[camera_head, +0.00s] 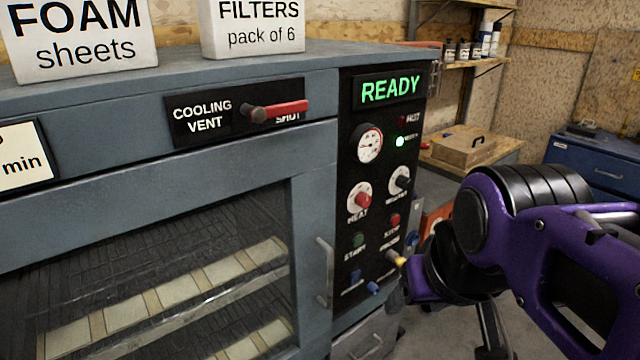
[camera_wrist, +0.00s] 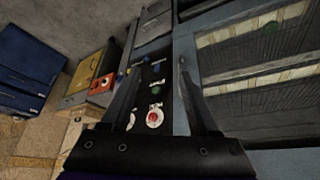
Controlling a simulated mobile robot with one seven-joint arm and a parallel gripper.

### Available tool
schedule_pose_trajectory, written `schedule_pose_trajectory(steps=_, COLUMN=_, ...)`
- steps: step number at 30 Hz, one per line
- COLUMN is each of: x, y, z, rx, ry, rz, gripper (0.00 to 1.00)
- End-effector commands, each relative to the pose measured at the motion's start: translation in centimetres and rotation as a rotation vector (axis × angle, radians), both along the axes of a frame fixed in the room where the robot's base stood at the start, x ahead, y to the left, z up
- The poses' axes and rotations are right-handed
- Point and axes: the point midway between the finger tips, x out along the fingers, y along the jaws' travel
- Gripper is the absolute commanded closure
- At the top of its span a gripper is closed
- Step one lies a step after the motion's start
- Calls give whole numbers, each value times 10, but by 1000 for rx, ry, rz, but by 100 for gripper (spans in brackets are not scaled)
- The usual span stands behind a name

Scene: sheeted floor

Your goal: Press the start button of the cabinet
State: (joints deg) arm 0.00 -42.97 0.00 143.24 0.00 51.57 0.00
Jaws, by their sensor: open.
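The cabinet (camera_head: 180,145) is grey-blue with a glass door. On its black control panel (camera_head: 345,215), the green start button (camera_head: 358,240) is labelled START, left of the red STOP button (camera_head: 395,220). In the wrist view the green start button (camera_wrist: 156,90) shows between my fingers, with the red heat knob (camera_wrist: 154,118) below it. My gripper (camera_wrist: 158,66) is open and empty, pointing toward the panel. In the head view my purple arm comes from the right and hides much of the gripper, which is right of the panel's lower part. Contact cannot be seen.
The display (camera_head: 390,89) reads READY in green. A red-handled cooling vent lever (camera_head: 275,112) and the door handle (camera_head: 326,272) stick out. Below the buttons are small switches (camera_head: 375,288). A blue chest (camera_head: 595,170) stands at the back right. Two labelled boxes sit on top.

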Motion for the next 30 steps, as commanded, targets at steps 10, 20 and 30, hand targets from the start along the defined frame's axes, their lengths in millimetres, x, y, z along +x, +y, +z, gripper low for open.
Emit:
schedule_pose_trajectory(steps=10, x=0, y=0, z=0, rx=0, ry=0, rz=0, gripper=100)
schedule_pose_trajectory(steps=20, x=0, y=0, z=0, rx=0, ry=0, rz=0, gripper=100)
schedule_pose_trajectory(steps=30, x=0, y=0, z=0, rx=0, ry=0, rz=0, gripper=100)
